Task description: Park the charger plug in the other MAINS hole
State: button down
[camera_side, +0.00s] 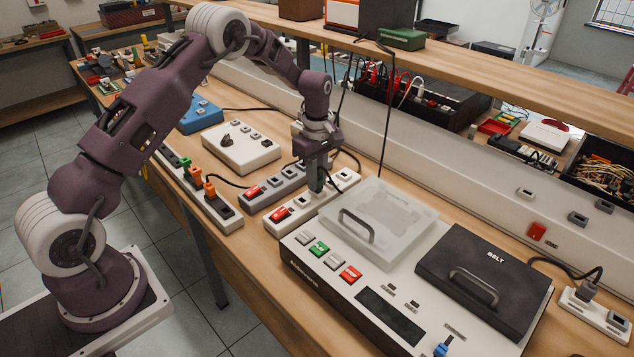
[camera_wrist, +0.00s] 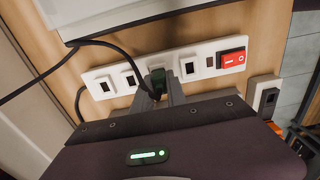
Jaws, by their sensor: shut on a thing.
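My gripper (camera_side: 316,190) points down over a white socket strip (camera_side: 345,180) with a red switch. In the wrist view the gripper (camera_wrist: 160,92) is shut on a dark charger plug (camera_wrist: 157,77) with a black cable. The plug is at a middle hole of the white strip (camera_wrist: 116,72); I cannot tell how deep it sits. An empty hole (camera_wrist: 190,67) lies to its right, towards the red switch (camera_wrist: 233,59), and two more lie to its left. No MAINS label is readable. In the side view the gripper hides the plug.
A grey strip (camera_side: 290,178) with a red switch lies just behind the white one. A large device with a clear lid (camera_side: 385,215) and a black BELT cover (camera_side: 490,270) stands close at the right. A strip with orange plugs (camera_side: 208,188) is at the left.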

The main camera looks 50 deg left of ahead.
jog(key=r, duration=0.9)
jog(key=shift+s+a, duration=0.2)
jog(key=shift+a, duration=0.05)
jog(key=s+a+f, duration=0.2)
jog(key=s+a, duration=0.3)
jog(key=s, duration=0.5)
jog(key=s+a+f, duration=0.2)
jog(key=s+a, duration=0.3)
jog(key=s, duration=0.5)
jog(key=shift+s+d+f, duration=0.1)
jog(key=shift+d+f, duration=0.05)
jog(key=shift+f, duration=0.85)
jog(key=shift+s+d+f, duration=0.1)
jog(key=shift+f, duration=0.85)
jog(key=shift+f, duration=0.95)
jog(key=c, duration=1.3)
grip_release()
jog(key=shift+o, duration=0.2)
